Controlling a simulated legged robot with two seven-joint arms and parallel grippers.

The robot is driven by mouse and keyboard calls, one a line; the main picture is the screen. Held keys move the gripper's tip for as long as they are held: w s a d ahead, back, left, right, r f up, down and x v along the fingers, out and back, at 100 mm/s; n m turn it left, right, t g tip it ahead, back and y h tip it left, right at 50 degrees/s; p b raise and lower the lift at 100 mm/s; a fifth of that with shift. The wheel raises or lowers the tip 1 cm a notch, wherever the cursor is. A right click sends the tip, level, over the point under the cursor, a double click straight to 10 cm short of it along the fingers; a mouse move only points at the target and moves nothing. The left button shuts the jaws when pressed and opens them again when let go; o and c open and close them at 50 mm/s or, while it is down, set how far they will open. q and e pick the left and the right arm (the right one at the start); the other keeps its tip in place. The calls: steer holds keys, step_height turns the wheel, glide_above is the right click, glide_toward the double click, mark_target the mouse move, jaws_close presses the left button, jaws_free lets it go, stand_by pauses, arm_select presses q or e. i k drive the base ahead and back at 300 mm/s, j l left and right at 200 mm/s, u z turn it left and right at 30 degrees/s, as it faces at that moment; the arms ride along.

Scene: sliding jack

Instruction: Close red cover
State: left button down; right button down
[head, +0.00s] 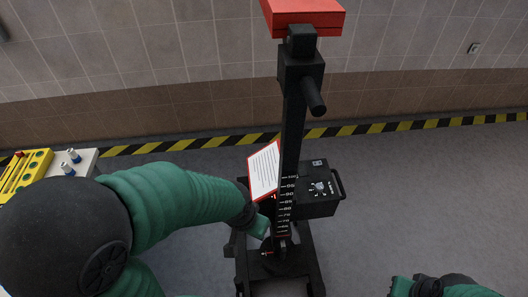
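The red cover (250,161) appears to be the red-edged panel with a white printed sheet. It stands tilted up, open, just left of the black mast of the jack (292,130). My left arm reaches in from the left, and my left gripper (262,228) is low beside the mast, just below the cover. I cannot tell whether it touches the cover, and its fingers are too small and partly hidden to read. My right gripper (428,287) is only partly visible at the bottom edge, right of the jack and apart from it; its fingers are not clear.
A red block (303,15) tops the mast, with a black handle (314,97) below it. A black box (318,190) sits right of the mast. A yellow tray (27,172) is at the left. The floor on the right is clear up to the striped wall edge.

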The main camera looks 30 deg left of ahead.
mark_target(262, 166)
steer(key=j, duration=0.3)
steer(key=k+j+z, duration=0.1)
steer(key=j, duration=0.25)
steer(key=j+z, duration=0.3)
steer(key=j, duration=0.45)
